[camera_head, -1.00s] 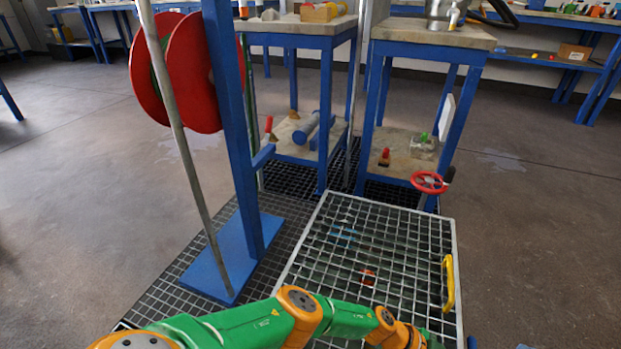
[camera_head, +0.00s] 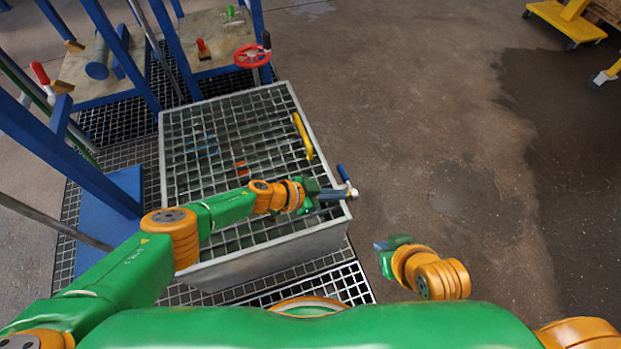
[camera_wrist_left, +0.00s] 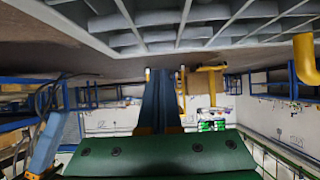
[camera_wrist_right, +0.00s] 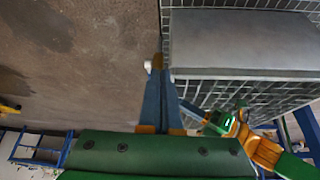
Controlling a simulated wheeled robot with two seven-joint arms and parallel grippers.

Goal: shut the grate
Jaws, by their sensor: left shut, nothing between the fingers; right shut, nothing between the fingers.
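The grate (camera_head: 228,183) is a pale metal grid with a yellow handle (camera_head: 303,136) along its right side. It appears to lie across the top of a grey-walled box (camera_head: 265,258); I cannot tell whether there is a gap under its edge. My left gripper (camera_head: 333,195) is shut and empty at the grate's near right corner. In the left wrist view the grid (camera_wrist_left: 200,25) fills the top and the handle (camera_wrist_left: 304,58) is at the right. My right gripper (camera_head: 383,245) is shut and empty, right of the box and apart from it.
A blue rod with a white end (camera_head: 346,180) is beside the left fingertips. A red valve wheel (camera_head: 251,56) stands behind the grate. A blue stand (camera_head: 100,205) and blue-legged benches are at the left.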

